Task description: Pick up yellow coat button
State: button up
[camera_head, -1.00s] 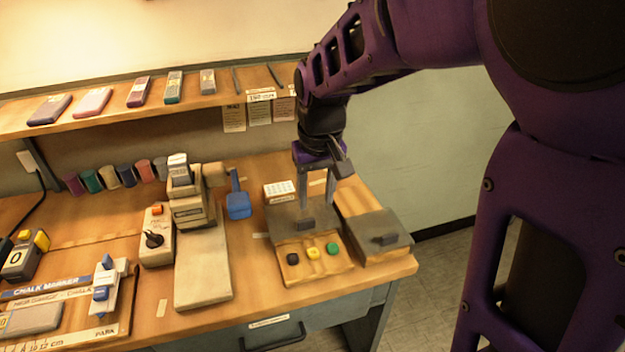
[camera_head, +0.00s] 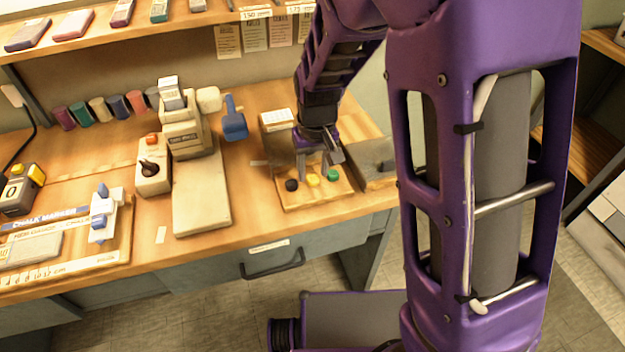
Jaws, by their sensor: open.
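The yellow coat button (camera_head: 313,180) lies on a wooden button tray (camera_head: 296,200) near the front right of the bench. A black button (camera_head: 291,185) is to its left and a green button (camera_head: 333,175) to its right. My gripper (camera_head: 313,174) is open and points down, with its fingertips close to the yellow button. I cannot tell whether the fingers touch it. My gripper and wrist hide the back part of the tray.
A grey-lidded box (camera_head: 372,160) stands right of the tray. A blue-handled tool (camera_head: 234,120) and a beige press (camera_head: 187,135) stand to the left. The bench's front edge is close, above a drawer handle (camera_head: 273,265).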

aim_at(313, 179)
jog(key=shift+w+f, duration=0.1)
jog(key=shift+f, duration=0.75)
jog(key=shift+c, duration=0.3)
grip_shut()
jog(key=shift+r, duration=0.15)
notch_tip(313, 179, up, 10)
jog(key=p, duration=0.2)
